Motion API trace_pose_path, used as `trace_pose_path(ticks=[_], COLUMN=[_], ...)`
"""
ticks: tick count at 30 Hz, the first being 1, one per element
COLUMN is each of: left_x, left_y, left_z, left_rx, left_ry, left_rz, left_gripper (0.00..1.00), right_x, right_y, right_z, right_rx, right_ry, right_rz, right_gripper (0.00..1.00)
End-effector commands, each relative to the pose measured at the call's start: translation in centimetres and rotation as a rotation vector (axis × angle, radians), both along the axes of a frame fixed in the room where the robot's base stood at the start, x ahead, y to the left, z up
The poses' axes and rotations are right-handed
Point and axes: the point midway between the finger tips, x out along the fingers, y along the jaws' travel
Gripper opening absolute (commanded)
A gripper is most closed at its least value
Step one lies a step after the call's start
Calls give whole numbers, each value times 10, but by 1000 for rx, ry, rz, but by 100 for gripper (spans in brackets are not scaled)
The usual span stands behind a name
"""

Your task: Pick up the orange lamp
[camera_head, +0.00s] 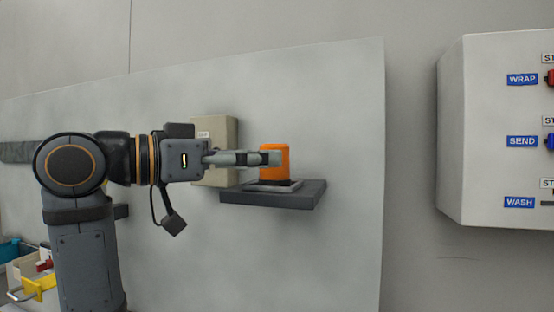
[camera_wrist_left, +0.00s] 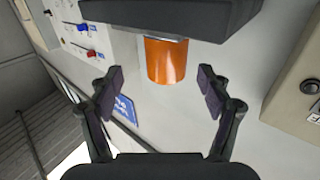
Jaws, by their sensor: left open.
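The orange lamp (camera_head: 275,160) is a short cylinder with a dark base, standing on a small plate on a dark wall shelf (camera_head: 310,196). My left gripper (camera_head: 275,158) reaches it from the left, and its fingers overlap the lamp in the head view. In the left wrist view the lamp (camera_wrist_left: 166,60) shows ahead, centred between the spread fingers of my left gripper (camera_wrist_left: 160,78). The fingers are open and the lamp is not clamped. The dark shelf (camera_wrist_left: 170,14) covers the lamp's base end there. My right gripper is not in view.
A beige box (camera_head: 222,140) is on the wall panel behind my left gripper, left of the lamp. A white control box (camera_head: 490,190) with WRAP, SEND and WASH labels is at the right. Several items, one yellow (camera_head: 38,287), are at the lower left. The wall right of the shelf is clear.

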Motion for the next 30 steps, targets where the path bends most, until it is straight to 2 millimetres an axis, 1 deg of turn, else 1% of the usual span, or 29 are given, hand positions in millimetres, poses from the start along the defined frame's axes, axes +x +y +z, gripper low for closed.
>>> trace_pose_path(ticks=[1,3,5,6,9,16,17,25,30], left_x=[5,13,20,23,29,31,31,31,31], left_y=[-6,-14,-21,-27,-35,-36,-36,-36,-36], left_z=[7,10,9,7,5,1,1,1,2], left_rx=[-2,-4,-3,-3,-2,-1,-1,-1,-1], left_ry=[6,7,6,5,3,1,1,1,1], left_rz=[-5,-6,-5,-6,-4,0,0,0,0], left_gripper=[78,78,78,78,78,78,77,40,17], right_x=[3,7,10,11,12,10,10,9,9], right_y=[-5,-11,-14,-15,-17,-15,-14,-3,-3], right_z=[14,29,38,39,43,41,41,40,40], right_rx=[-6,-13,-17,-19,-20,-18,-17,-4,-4], right_ry=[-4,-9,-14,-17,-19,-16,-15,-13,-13], right_rz=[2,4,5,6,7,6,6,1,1], right_gripper=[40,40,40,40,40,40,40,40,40])
